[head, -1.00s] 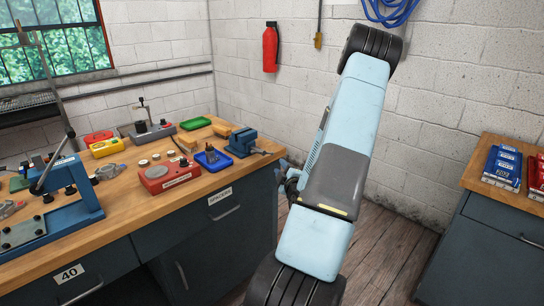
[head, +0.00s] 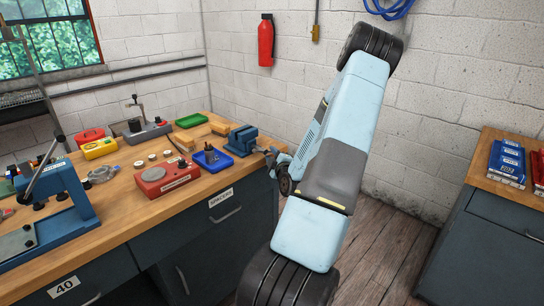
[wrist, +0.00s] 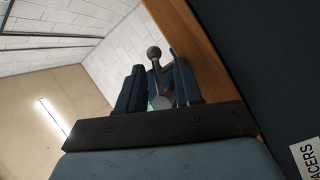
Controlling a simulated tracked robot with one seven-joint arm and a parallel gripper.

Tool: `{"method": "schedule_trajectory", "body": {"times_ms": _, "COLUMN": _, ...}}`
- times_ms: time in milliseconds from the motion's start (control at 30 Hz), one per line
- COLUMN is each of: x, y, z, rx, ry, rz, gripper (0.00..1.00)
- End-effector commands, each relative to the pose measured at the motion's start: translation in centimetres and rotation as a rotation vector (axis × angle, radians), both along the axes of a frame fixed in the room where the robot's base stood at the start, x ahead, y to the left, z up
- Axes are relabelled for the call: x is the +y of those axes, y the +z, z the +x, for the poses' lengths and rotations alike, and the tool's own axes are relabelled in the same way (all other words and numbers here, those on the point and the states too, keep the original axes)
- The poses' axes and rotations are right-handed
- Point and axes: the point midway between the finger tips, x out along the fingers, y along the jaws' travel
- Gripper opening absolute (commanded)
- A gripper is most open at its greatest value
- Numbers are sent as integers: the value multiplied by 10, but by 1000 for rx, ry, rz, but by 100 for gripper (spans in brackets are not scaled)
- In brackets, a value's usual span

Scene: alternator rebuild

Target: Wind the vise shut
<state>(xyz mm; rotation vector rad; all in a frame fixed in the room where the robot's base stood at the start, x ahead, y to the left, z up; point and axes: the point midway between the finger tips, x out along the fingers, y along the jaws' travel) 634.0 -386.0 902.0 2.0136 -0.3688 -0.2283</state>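The blue vise (head: 243,139) stands at the right end of the wooden bench, with its screw end facing right, toward my arm. I cannot make out how far apart its jaws are. My gripper (head: 274,158) is at the screw end, partly hidden by my arm. In the wrist view my gripper (wrist: 159,84) has its two dark fingers apart. The vise's metal handle, with a ball end (wrist: 154,52), shows between them. A round pale metal end (wrist: 161,102) sits lower in the gap. Gaps show beside the handle, and no firm grip is visible.
The bench (head: 130,209) holds a red box (head: 166,177), a blue tray (head: 213,160), a green tray (head: 193,120) and a blue press (head: 56,207) at left. A second cabinet (head: 480,234) with boxes stands at right. Bare floor lies between.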

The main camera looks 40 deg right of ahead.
Motion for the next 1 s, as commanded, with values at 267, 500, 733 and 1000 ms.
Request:
{"method": "schedule_trajectory", "body": {"times_ms": 267, "x": -3, "y": 0, "z": -2, "rx": 0, "ry": -6, "rz": 0, "gripper": 14}}
{"method": "schedule_trajectory", "body": {"times_ms": 500, "x": -4, "y": 0, "z": -3, "rx": -1, "ry": -7, "rz": 0, "gripper": 0}}
{"method": "schedule_trajectory", "body": {"times_ms": 733, "x": -3, "y": 0, "z": -3, "rx": 1, "ry": -7, "rz": 10, "gripper": 0}}
{"method": "schedule_trajectory", "body": {"times_ms": 1000, "x": -4, "y": -3, "z": -4, "rx": 12, "ry": -11, "rz": 110, "gripper": 0}}
